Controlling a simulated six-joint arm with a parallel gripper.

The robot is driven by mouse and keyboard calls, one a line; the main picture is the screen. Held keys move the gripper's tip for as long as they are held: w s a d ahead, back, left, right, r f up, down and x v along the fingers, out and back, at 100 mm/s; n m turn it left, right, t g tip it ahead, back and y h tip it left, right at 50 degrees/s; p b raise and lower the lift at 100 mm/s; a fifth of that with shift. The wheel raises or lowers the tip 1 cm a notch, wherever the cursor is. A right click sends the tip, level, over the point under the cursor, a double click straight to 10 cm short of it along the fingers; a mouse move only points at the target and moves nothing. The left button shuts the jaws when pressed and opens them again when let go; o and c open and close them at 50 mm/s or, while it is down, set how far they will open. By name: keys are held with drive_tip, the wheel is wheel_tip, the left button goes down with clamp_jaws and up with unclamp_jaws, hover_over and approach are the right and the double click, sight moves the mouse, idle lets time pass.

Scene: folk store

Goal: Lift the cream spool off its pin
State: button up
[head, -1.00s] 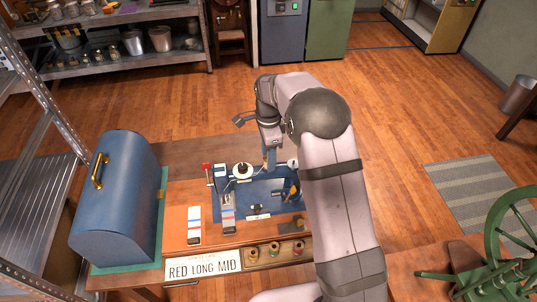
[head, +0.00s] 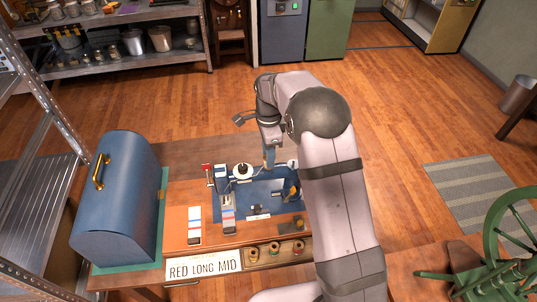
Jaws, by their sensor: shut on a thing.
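My gripper (head: 270,161) points down over the blue mat (head: 262,188) on the workbench. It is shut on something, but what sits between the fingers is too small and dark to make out. A round white piece with a dark centre (head: 242,171) stands just left of the fingers. A second pale round piece (head: 292,163) shows to their right, partly behind my arm. I cannot tell whether either is the cream spool, and no pin shows clearly.
A blue domed case (head: 118,200) stands at the left of the bench. A red-topped post (head: 207,168) and a striped card (head: 195,222) stand left of the mat.

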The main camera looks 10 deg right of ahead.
drive_tip(key=shift+r+p, duration=2.3)
drive_tip(key=shift+r, duration=0.7)
drive_tip(key=shift+f, duration=0.1)
